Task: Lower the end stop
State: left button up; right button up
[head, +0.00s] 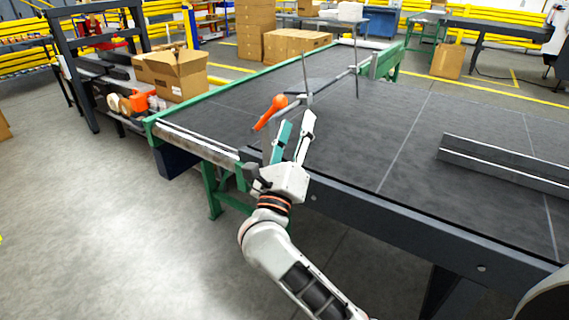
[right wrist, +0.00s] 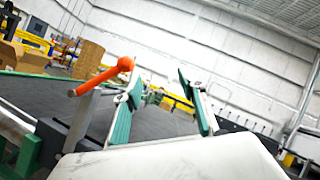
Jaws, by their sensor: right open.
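The end stop (head: 331,84) is a thin grey bar set across the dark conveyor table, with thin upright rods near its ends. An orange lever handle (head: 270,112) with a round knob is at its near end. The handle also shows in the right wrist view (right wrist: 102,76), slanting up to its knob, left of my fingers. My right gripper (head: 297,122) is open and empty, over the near edge of the conveyor, just right of and nearer than the handle. I see no clear contact between them. My left gripper is not in view.
The dark conveyor bed (head: 350,130) has a green frame (head: 222,86) along its left side. A long dark rail (head: 500,163) lies on the bed at right. Open cardboard boxes (head: 180,75) stand at left. The floor at lower left is clear.

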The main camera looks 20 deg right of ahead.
jog(key=s+a+f+n+t+y, duration=0.3)
jog(key=f+n+t+y, duration=0.2)
jog(key=n, duration=0.8)
jog(key=shift+s+a+f+n+y, duration=0.2)
jog(key=shift+a+f+n+y, duration=0.25)
jog(key=shift+y, duration=0.75)
jog(key=shift+f, duration=0.15)
